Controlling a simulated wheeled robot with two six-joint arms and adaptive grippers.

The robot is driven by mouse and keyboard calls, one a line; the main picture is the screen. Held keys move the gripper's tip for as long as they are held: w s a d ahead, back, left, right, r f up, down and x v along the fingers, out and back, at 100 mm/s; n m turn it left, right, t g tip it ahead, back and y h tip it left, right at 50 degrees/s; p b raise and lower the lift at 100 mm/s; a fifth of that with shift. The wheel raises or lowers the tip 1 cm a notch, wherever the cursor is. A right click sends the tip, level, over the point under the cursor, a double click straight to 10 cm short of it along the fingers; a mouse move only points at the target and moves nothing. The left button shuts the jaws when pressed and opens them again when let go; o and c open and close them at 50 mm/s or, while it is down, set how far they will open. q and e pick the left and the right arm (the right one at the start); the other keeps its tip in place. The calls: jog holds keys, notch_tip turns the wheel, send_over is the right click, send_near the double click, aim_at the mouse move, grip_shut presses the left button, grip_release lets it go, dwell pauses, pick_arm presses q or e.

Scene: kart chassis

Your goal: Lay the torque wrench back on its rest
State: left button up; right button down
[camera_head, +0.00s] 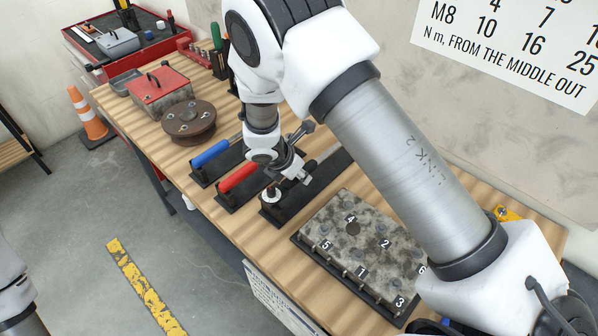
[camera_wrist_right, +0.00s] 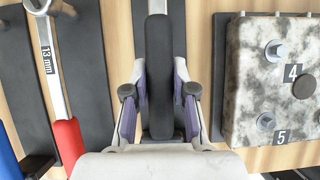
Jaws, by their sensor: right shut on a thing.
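The torque wrench has a dark grip (camera_wrist_right: 158,75) and a silver shaft; in the right wrist view the grip runs upright between my fingers. My right gripper (camera_wrist_right: 160,105) is shut on this grip. In the head view the right gripper (camera_head: 287,172) is over a long black rest (camera_head: 272,215), and the silver shaft (camera_head: 328,154) lies along the rest's line. My gripper and forearm hide part of the wrench. I cannot tell whether the wrench touches the rest. My left gripper is out of view; only part of that arm shows at lower left.
A red-handled 13 mm wrench (camera_head: 240,175) and a blue-handled wrench (camera_head: 210,154) lie in black rests at the left. A numbered metal block with bolts (camera_head: 365,240) stands close at right. A brown disc (camera_head: 189,122) and red box (camera_head: 158,92) stand farther back.

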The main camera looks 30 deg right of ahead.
jog(key=shift+s+a+r, duration=0.25)
jog(key=shift+a+r, duration=0.15)
jog(key=shift+a, duration=0.1)
jog(key=shift+w+d+f+b, duration=0.15)
jog(key=shift+d+f+b, duration=0.2)
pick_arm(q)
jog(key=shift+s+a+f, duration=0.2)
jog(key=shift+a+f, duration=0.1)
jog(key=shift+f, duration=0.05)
pick_arm(e)
jog(key=shift+a+r, duration=0.15)
jog(key=shift+r, duration=0.05)
jog(key=shift+a, duration=0.1)
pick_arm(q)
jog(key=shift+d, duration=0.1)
pick_arm(e)
jog(key=shift+f, duration=0.1)
jog(key=shift+f+b, duration=0.75)
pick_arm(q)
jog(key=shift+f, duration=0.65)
pick_arm(e)
jog(key=c, duration=0.9)
grip_release()
jog(key=shift+s+r, duration=0.1)
jog(key=shift+s, duration=0.1)
jog(key=shift+o, duration=0.2)
